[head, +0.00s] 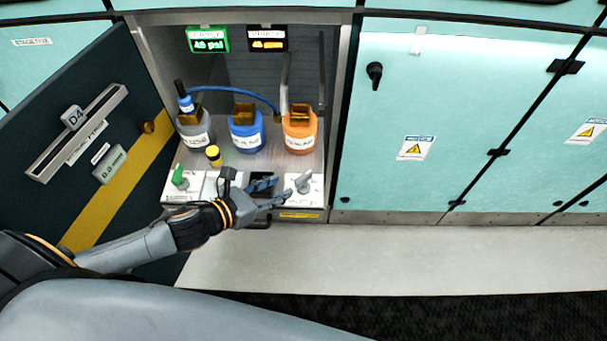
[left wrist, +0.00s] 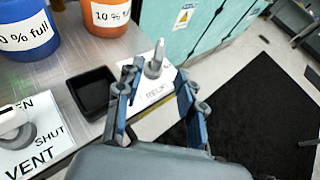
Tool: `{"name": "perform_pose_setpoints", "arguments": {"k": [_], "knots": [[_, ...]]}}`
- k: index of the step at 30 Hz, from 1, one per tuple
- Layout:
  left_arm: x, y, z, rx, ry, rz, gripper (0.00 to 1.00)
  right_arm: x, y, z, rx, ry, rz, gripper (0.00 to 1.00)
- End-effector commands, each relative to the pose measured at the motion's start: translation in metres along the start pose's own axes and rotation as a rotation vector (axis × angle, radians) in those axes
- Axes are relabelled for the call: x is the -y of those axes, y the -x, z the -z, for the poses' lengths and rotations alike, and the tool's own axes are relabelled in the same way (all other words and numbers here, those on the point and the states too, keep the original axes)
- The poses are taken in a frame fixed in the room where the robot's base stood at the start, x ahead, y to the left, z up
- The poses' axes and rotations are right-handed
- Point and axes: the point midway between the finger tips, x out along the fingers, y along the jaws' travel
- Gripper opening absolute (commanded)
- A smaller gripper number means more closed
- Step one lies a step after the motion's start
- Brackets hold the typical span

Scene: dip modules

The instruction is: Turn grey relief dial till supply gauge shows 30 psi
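The grey relief dial (head: 303,183) stands on a white plate at the right end of the cabinet shelf; it also shows in the left wrist view (left wrist: 155,62) on a plate lettered RELIEF, partly hidden. My left gripper (head: 277,192) is open, just left of the dial in the head view. In the left wrist view its fingers (left wrist: 157,80) are spread, with the dial beyond them, between the tips; I see no contact. The supply gauge (head: 208,40) is a green display at the cabinet top, reading what looks like 40 psi, blurred. My right gripper is not in view.
A black recess (left wrist: 92,93) lies left of the relief plate. Grey, blue (head: 246,130) and orange (head: 299,130) bottles stand behind. An orange-lit gauge (head: 267,39) is beside the green one. The dark cabinet door (head: 60,120) stands open left.

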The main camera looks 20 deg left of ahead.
Motion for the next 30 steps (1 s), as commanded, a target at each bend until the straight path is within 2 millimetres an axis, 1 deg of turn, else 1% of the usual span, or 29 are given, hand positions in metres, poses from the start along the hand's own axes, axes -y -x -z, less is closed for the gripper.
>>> {"name": "perform_pose_setpoints", "arguments": {"k": [1,9,15,21,29,30], "knots": [[0.000,-0.009,-0.002,0.004,0.000,-0.001,0.38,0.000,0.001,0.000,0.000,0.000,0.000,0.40],[0.000,-0.056,-0.002,0.003,0.001,-0.001,0.38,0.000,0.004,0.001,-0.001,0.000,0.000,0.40],[0.000,-0.085,-0.001,0.001,0.002,-0.001,0.38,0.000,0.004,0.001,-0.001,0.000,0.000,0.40],[0.001,-0.097,0.000,0.000,0.002,0.001,0.38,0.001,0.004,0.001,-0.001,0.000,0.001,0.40],[0.001,-0.097,0.000,-0.001,0.001,0.001,0.38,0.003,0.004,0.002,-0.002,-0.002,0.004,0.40],[0.001,-0.097,0.000,-0.001,0.001,0.001,0.32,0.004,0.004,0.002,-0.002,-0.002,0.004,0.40]]}}
